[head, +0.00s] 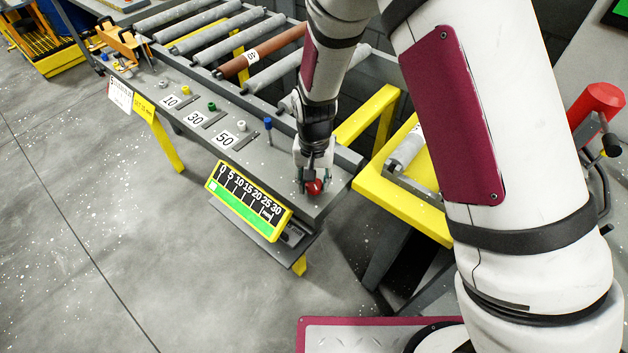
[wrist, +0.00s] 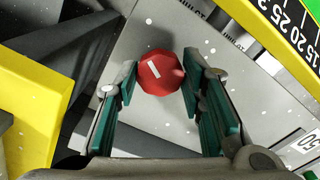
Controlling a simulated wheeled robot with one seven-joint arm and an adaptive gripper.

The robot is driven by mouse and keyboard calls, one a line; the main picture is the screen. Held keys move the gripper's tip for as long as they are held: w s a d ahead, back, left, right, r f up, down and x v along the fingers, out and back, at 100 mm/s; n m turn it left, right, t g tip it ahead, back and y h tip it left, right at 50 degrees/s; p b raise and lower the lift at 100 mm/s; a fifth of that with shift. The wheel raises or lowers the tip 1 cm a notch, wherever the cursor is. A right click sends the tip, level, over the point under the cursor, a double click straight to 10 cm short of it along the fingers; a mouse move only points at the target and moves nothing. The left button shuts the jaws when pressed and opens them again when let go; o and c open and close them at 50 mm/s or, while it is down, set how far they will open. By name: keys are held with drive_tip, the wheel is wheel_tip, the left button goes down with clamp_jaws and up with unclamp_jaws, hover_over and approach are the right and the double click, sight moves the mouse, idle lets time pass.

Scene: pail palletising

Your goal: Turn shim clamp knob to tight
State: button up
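The red clamp knob (wrist: 160,72) has a white line mark on its top and sits on a grey metal plate (wrist: 215,35) in the wrist view. It also shows in the head view (head: 314,187) at the near end of the conveyor frame. My gripper (wrist: 160,78) has its two green-padded fingers on either side of the knob. The fingers stand apart, with a narrow gap visible at the right finger; contact at the left finger is unclear. Any tight or loose markings beside the knob are too small to read.
A yellow-framed scale (head: 247,201) marked 0 to 30 stands beside the knob. Number plates and small coloured pegs line the frame toward a blue-topped pin (head: 268,124). A yellow stand (head: 410,190) is to the right. Open floor (head: 110,240) lies left.

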sight(314, 184)
drive_tip(key=o, duration=0.4)
drive_tip(key=shift+r, duration=6)
